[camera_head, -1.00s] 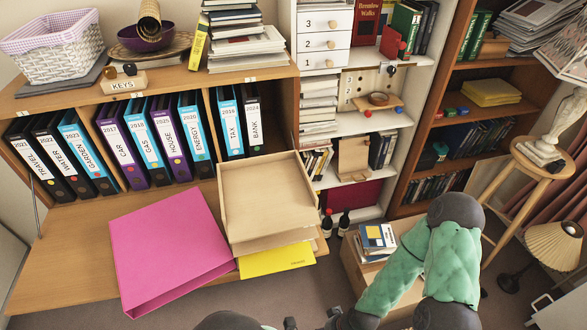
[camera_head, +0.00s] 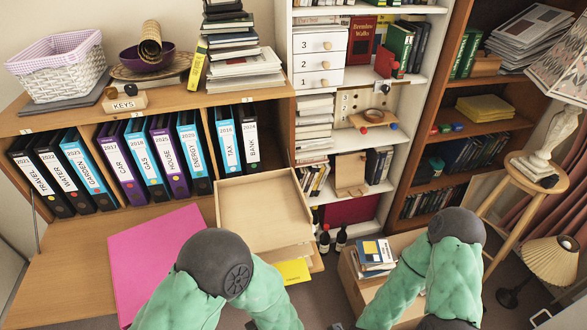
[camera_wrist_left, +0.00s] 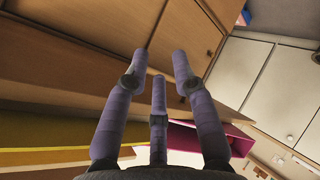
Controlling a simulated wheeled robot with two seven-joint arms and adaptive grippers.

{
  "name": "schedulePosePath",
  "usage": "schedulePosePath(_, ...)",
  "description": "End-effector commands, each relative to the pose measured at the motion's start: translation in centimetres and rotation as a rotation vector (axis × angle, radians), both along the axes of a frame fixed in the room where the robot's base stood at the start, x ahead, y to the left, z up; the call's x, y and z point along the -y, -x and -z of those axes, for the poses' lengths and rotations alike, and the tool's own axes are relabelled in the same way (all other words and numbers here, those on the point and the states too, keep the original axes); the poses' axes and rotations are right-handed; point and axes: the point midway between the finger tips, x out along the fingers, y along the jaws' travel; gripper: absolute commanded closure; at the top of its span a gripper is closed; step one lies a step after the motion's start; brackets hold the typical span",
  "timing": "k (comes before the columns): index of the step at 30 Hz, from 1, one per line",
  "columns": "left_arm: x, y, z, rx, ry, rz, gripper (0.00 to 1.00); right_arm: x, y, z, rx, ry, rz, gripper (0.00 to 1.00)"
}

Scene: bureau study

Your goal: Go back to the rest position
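My left gripper (camera_wrist_left: 159,66) shows in the left wrist view with its purple-grey fingers spread apart and nothing between them. My left arm (camera_head: 225,285) is bent at the bottom centre of the head view, its hand out of frame. The wrist view also shows pink (camera_wrist_left: 180,137) and yellow (camera_wrist_left: 60,132) surfaces behind the fingers.
Labelled binders (camera_head: 150,160) fill the bureau behind. A cardboard box (camera_head: 350,275) with books stands on the floor. A stool (camera_head: 525,170) holds a lamp at right.

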Motion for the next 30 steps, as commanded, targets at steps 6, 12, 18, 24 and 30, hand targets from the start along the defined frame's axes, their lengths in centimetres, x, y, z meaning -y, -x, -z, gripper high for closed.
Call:
schedulePosePath(6, 0.5, -1.4, 5.8, -0.348, 0.027, 0.352, 0.73, 0.0, 0.0, -1.1, 0.000, 0.000, 0.000, 0.50)
schedulePosePath(12, 1.1, 1.2, 10.2, -0.613, 0.072, 0.757, 0.73, 0.0, 0.0, -1.9, 0.000, 0.000, 0.000, 0.50)
schedulePosePath(18, 1.2, 6.2, 12.5, -0.772, 0.122, 1.167, 0.73, 0.0, 0.0, -2.6, 0.000, 0.000, 0.000, 0.50)
schedulePosePath(24, 1.0, 9.7, 13.0, -0.819, 0.142, 1.410, 0.73, 0.0, 0.0, -2.9, 0.000, 0.000, 0.000, 0.50)
schedulePosePath(30, 1.0, 10.2, 13.0, -0.823, 0.144, 1.448, 0.73, 0.0, 0.0, -3.0, 0.000, 0.000, 0.000, 0.50)
